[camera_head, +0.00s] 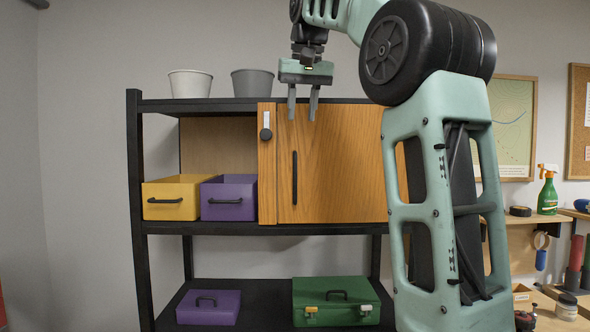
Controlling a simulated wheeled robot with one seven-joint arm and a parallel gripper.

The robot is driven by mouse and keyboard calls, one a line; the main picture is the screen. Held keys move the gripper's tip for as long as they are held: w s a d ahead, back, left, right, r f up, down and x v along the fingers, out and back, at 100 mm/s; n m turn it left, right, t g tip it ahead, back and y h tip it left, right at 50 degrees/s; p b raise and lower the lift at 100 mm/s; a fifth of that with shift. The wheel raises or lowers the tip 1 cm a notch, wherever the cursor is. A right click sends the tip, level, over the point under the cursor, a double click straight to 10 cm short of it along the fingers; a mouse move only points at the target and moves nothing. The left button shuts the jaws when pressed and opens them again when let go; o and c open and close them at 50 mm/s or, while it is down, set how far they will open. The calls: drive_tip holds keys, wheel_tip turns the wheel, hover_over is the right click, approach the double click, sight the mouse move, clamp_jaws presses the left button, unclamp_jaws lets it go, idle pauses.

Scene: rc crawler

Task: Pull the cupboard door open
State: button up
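The cupboard is a wooden box on the middle shelf of a black rack. Its door (335,165) looks shut and has a slim black vertical handle (295,178) near its left edge. A narrow wooden panel (267,190) with a black knob stands left of the door. My gripper (302,112) points down in front of the door's upper left part, above the handle. Its two fingers are apart with nothing between them. My arm hides the right part of the cupboard.
A yellow drawer bin (170,190) and a purple one (229,187) sit left of the cupboard. Two pots stand on the top shelf (215,105). A purple case (208,308) and a green toolbox (336,292) lie below. A cluttered bench stands at the right.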

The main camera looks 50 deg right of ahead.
sight(296, 169)
drive_tip(key=x, duration=1.6)
drive_tip(key=shift+w+f, duration=0.1)
drive_tip(key=shift+f, duration=0.35)
clamp_jaws()
